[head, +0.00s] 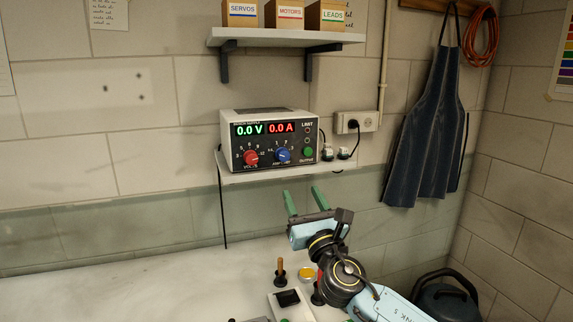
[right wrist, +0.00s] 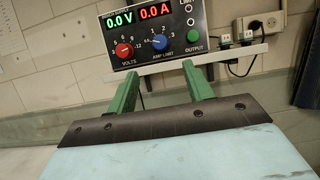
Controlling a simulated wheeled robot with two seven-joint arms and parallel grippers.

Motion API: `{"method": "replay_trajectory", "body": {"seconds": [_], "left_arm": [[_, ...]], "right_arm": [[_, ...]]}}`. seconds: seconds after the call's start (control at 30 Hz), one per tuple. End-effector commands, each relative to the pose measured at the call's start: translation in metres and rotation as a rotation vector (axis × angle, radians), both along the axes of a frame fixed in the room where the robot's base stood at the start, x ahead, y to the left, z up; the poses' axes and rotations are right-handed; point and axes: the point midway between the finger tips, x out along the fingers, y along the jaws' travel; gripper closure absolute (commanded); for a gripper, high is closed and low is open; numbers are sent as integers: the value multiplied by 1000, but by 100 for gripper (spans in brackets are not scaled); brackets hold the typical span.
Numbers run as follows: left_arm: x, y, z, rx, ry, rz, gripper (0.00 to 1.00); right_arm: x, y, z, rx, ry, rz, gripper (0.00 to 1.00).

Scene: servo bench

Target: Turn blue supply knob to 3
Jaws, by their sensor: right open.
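The blue knob (head: 283,155) is on the front of the bench supply (head: 268,112), right of the red knob (head: 251,157). In the right wrist view the blue knob (right wrist: 160,42) is labelled AMP LIMIT and sits above the gap between my green fingers. Its pointer is too small to read. The displays show 0.0 V and 0.0 A. My right gripper (head: 302,191) is open and empty, below and in front of the supply, with its fingers pointing up toward it. It also shows in the right wrist view (right wrist: 158,80). My left gripper is not in view.
The supply stands on a small wall shelf (head: 240,178) whose front edge is just above my fingers. A green output button (head: 308,152) is right of the blue knob. A socket with plugs (head: 356,122) is further right. An upper shelf (head: 285,38) holds boxes.

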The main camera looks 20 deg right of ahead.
Motion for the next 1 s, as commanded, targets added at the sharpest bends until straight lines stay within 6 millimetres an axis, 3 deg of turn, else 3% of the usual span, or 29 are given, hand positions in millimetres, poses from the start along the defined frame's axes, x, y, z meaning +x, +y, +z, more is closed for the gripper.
{"method": "replay_trajectory", "body": {"seconds": [0.6,1.0], "left_arm": [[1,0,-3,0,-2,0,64],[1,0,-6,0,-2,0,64]], "right_arm": [[97,4,40,11,1,0,49],[116,4,48,10,2,1,49]]}}
